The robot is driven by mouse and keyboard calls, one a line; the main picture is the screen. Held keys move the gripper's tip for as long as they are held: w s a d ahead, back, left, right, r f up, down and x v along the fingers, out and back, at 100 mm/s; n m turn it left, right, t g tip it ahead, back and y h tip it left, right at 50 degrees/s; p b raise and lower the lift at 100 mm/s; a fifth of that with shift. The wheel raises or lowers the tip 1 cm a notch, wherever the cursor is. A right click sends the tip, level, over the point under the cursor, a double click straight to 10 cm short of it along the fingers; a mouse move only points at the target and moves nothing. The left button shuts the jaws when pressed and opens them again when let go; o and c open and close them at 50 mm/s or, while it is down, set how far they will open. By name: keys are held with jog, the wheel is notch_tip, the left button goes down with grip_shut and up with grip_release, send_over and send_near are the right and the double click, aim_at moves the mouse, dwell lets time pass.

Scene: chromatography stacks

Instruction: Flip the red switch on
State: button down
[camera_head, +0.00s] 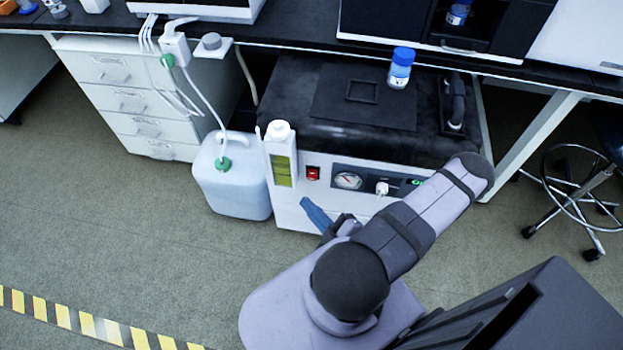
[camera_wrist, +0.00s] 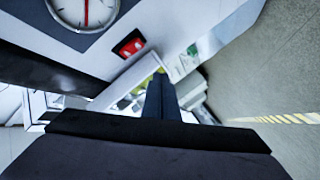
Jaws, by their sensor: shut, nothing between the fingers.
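The red switch (camera_head: 313,173) is on the white front panel of the pump unit, left of the round gauge (camera_head: 348,181). In the wrist view the red switch (camera_wrist: 128,43) shows near the top, with the gauge (camera_wrist: 85,10) to its left. I cannot tell which way the switch is set. My gripper (camera_head: 307,203) has blue fingers, shut and empty, pointing up and left just below the switch in the head view. In the wrist view the fingertips (camera_wrist: 158,76) lie to the lower right of the switch, apart from it in the picture.
A translucent jug (camera_head: 233,180) with a tube stands farther left on the floor. A blue-capped bottle (camera_head: 400,70) stands on top of the unit. A wheeled stool (camera_head: 580,190) is at the right.

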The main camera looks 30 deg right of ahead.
jog(key=shift+w+d+f, duration=0.15)
jog(key=shift+w+d, duration=0.7)
jog(key=shift+w, duration=0.05)
jog(key=shift+w+d+f, duration=0.1)
jog(key=shift+w+d, duration=0.75)
jog(key=shift+w+d+f, duration=0.1)
jog(key=shift+w+d, duration=0.4)
dwell(1.8)
jog(key=shift+s, duration=0.1)
jog(key=shift+s+a, duration=0.45)
jog(key=shift+a, duration=0.1)
dwell(0.5)
jog(key=shift+s+a+r+p, duration=0.2)
jog(key=shift+s+a+p, duration=0.2)
jog(key=shift+s+a, duration=0.5)
jog(key=shift+s+a+r+p, duration=0.2)
jog(key=shift+s+a+p, duration=0.15)
jog(key=shift+s+a, duration=0.5)
dwell(0.6)
